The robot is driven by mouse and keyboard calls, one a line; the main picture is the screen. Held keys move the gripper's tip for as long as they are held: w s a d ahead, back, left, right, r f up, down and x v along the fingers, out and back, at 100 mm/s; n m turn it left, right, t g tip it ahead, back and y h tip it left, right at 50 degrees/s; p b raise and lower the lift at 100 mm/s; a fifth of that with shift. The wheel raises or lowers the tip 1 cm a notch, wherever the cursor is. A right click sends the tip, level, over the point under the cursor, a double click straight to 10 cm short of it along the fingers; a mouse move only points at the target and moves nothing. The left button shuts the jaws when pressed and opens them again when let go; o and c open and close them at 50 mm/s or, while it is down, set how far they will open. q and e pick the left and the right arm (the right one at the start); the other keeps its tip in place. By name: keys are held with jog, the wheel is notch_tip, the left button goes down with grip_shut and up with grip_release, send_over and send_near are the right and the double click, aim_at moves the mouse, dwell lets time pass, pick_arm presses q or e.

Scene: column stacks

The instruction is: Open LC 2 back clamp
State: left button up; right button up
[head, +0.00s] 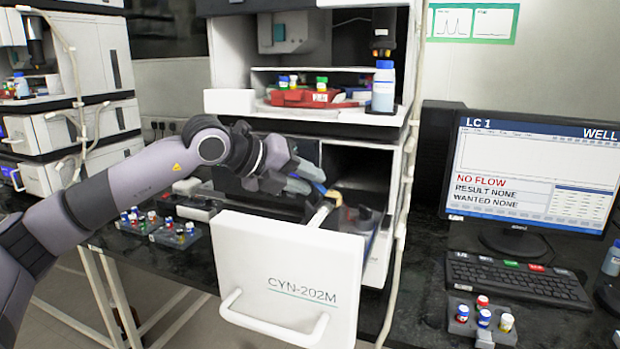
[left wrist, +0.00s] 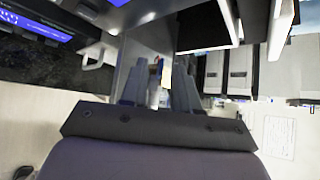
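The middle instrument stack has a white front door marked CYN-202M (head: 290,285), which stands pulled out with its handle low. Behind it is an open compartment with a white cylinder, likely the column (head: 318,218), and a yellow-tan piece (head: 333,197) at its end. No label reading LC 2 shows, and I cannot make out the back clamp clearly. My left gripper (head: 312,180) reaches into this compartment above the door. Contact is unclear. My right gripper is not in view.
A red tray with vials (head: 305,98) and a blue-capped bottle (head: 384,88) sit above the compartment. Vial racks (head: 160,228) stand left on the dark bench. A monitor reading LC 1 (head: 535,165), a keyboard (head: 518,277) and another vial rack (head: 482,322) are at right.

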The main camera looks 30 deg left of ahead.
pick_arm(q)
jog(key=shift+w+d+f, duration=0.2)
jog(key=shift+w+f, duration=0.05)
jog(key=shift+w, duration=0.25)
jog(key=shift+c, duration=0.3)
grip_shut()
